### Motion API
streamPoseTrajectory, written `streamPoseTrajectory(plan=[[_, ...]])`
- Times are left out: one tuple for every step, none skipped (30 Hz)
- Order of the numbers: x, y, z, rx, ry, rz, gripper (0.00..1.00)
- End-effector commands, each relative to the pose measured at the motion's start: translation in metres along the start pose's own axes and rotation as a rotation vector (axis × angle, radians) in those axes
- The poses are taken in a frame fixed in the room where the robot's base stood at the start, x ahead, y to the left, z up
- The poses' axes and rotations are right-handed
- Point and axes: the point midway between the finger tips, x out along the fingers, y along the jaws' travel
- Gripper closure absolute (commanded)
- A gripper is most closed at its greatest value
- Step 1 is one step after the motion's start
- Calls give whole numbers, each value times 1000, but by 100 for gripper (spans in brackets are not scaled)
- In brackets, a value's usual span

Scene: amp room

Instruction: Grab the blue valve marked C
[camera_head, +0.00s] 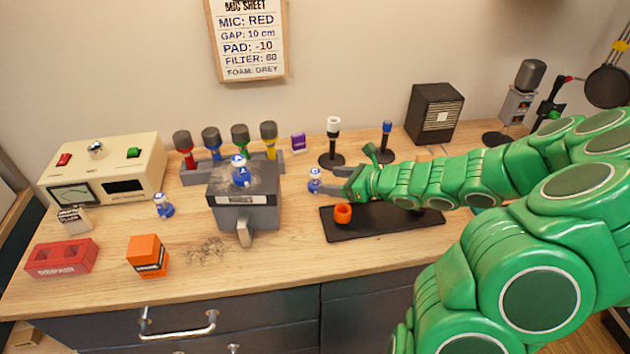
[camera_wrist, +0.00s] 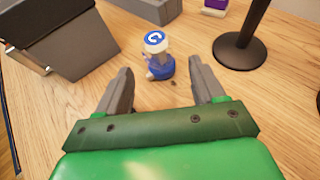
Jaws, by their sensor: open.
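The blue valve marked C (camera_wrist: 160,67) stands upright on the wooden bench, with a white top bearing a blue disc and a white C. In the head view this small blue and white valve (camera_head: 315,182) is just left of my fingertips. My gripper (camera_head: 328,183) is open and empty, low over the bench, pointing left. In the wrist view my gripper (camera_wrist: 160,72) has one finger on each side of the valve, which stands at the mouth of the jaws. Similar valves stand on the grey box (camera_head: 240,172) and on the bench (camera_head: 164,206); their letters are unreadable.
The grey box (camera_head: 255,215) stands left of my gripper. A rack of coloured microphones (camera_head: 190,175) is behind it. Black stands (camera_head: 332,158) are behind my gripper. A black mat (camera_head: 385,218) with an orange cup (camera_head: 343,213) lies in front of my arm.

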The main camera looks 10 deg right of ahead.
Motion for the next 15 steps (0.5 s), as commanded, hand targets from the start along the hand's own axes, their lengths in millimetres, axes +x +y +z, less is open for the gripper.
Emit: streamPoseTrajectory(plan=[[6, 1, 0, 1, -1, 3, 32], [9, 1, 1, 0, -2, 3, 32], [12, 1, 1, 0, -3, 3, 32], [15, 1, 1, 0, -3, 2, 32], [17, 1, 1, 0, -3, 3, 32], [20, 1, 0, 1, -2, 3, 32], [22, 1, 0, 1, -1, 3, 32], [23, 1, 0, 1, -1, 2, 32], [24, 1, 0, 1, 0, 2, 32], [25, 1, 0, 1, 0, 2, 32], [26, 1, 0, 1, 0, 1, 32], [27, 1, -1, 1, 0, 1, 32], [27, 1, 0, 0, 0, 1, 32], [28, 1, 0, 0, 0, 2, 32], [30, 1, 0, 0, 0, 2, 32]])
